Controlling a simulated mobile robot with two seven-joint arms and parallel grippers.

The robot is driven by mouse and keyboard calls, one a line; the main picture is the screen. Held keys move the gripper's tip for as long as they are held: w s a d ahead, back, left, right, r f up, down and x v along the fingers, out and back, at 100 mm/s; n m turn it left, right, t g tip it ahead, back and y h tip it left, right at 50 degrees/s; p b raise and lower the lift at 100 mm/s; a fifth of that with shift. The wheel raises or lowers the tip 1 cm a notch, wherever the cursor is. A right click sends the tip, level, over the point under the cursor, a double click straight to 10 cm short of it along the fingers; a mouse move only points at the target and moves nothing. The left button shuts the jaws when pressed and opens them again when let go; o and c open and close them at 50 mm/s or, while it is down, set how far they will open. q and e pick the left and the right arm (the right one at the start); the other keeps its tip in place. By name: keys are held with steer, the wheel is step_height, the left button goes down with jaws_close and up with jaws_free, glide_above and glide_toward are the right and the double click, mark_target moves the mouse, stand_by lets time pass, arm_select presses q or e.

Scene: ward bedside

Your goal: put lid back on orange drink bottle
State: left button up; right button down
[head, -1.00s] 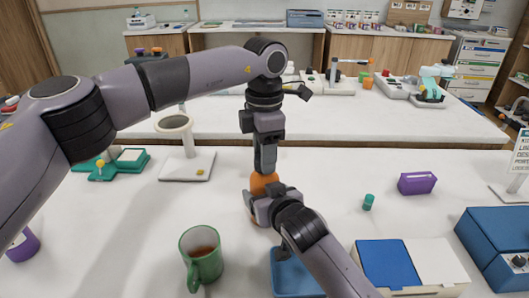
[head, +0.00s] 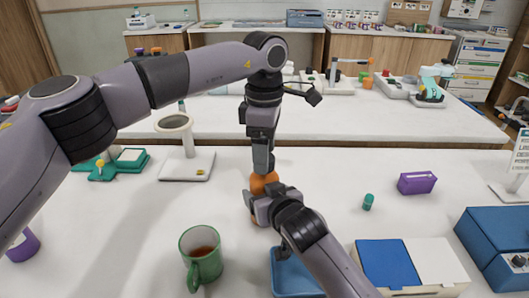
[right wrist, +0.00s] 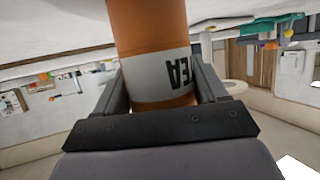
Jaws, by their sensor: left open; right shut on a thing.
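The orange drink bottle (head: 263,183) stands on the white table near the middle of the head view, mostly hidden behind my right gripper. My right gripper (head: 262,204) is shut around its body. In the right wrist view the bottle (right wrist: 150,35) is orange with a white label reading "TEA", between the two fingers (right wrist: 165,95). My left gripper (head: 263,166) points straight down at the bottle's top, its jaws open, fingertips at or just above the top. I cannot make out the lid; the bottle's top is hidden by the left fingers.
A green mug (head: 201,262) with brown drink stands front left of the bottle. A blue tray (head: 290,275) lies in front. A small teal cylinder (head: 368,201) and purple box (head: 417,183) stand right. A white stand (head: 187,166) is behind left. Table between is clear.

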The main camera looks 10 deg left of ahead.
arm_select(q)
step_height(320, 180, up, 4)
steer(key=shift+f, duration=0.15)
steer(key=shift+c, duration=0.4)
steer(key=n, duration=0.2)
steer(key=r+n, duration=0.1)
steer(key=n, duration=0.4)
steer(key=shift+r, duration=0.3)
steer(key=n, duration=0.2)
steer(key=r+n, duration=0.1)
steer(key=n, duration=0.1)
steer(key=shift+n, duration=0.3)
steer(key=n, duration=0.2)
steer(key=r+n, duration=0.1)
steer(key=shift+n, duration=0.4)
steer(key=shift+f, duration=0.1)
steer(key=shift+f, duration=4)
